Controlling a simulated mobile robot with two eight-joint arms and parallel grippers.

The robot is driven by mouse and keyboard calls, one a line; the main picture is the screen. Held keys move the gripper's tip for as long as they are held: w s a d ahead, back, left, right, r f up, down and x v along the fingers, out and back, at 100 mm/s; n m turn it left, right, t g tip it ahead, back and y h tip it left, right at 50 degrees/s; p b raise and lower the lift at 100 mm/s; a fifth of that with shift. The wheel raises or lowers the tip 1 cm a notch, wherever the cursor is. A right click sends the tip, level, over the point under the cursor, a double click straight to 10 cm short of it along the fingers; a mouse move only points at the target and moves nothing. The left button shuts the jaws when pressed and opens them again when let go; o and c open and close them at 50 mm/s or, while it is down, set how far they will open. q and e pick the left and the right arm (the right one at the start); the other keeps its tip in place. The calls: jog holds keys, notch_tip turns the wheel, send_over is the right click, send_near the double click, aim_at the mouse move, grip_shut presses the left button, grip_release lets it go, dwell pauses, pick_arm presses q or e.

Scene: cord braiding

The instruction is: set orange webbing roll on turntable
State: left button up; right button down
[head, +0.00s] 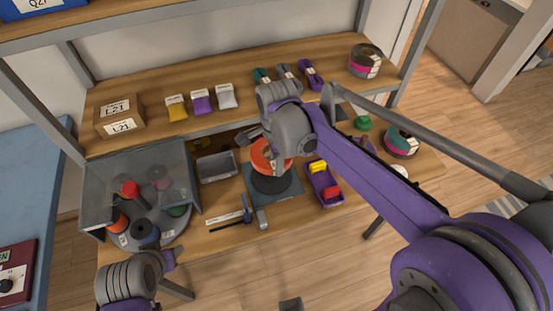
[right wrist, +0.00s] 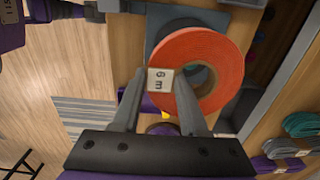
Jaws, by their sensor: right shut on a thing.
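The orange webbing roll (head: 262,157) is at the middle of the head view, partly hidden by my right wrist. In the right wrist view the roll (right wrist: 216,62) shows its round face, with a "6 m" label at its near edge. My right gripper (right wrist: 160,85) is shut on the roll's edge by this label. The roll appears over a dark round stand (head: 271,184) on a grey-blue mat; I cannot tell if they touch. A round grey turntable (head: 175,233) carries several spools at the left. My left gripper (head: 170,260) is near the table's front edge, its fingers unclear.
A clear hood (head: 110,180) stands over the turntable's back part. A grey bin (head: 216,166) lies between turntable and mat. A purple tray (head: 325,190) is right of the mat. A blue-handled tool (head: 247,212) lies in front. The shelf above holds several packets and cords.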

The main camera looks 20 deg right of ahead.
pick_arm(q)
jog(key=shift+s+f+b, duration=0.3)
jog(key=shift+f+b, duration=0.4)
jog(key=shift+f, duration=0.25)
jog(key=shift+s+f+b, duration=0.25)
jog(key=shift+f+b, duration=0.4)
jog(key=shift+f, duration=0.25)
pick_arm(e)
jog(key=shift+f, duration=2.45)
jog(key=c, duration=1)
grip_release()
jog(key=shift+c, duration=0.2)
grip_shut()
pick_arm(q)
jog(key=shift+s+f+b, duration=0.2)
jog(key=shift+f+b, duration=0.7)
jog(key=shift+f, duration=0.15)
jog(key=shift+s+f+b, duration=0.2)
jog(key=shift+f+b, duration=0.7)
jog(key=shift+f, duration=0.1)
pick_arm(e)
jog(key=shift+f, duration=2.8)
pick_arm(q)
jog(key=shift+s, duration=0.1)
pick_arm(e)
jog(key=o, duration=0.7)
grip_release()
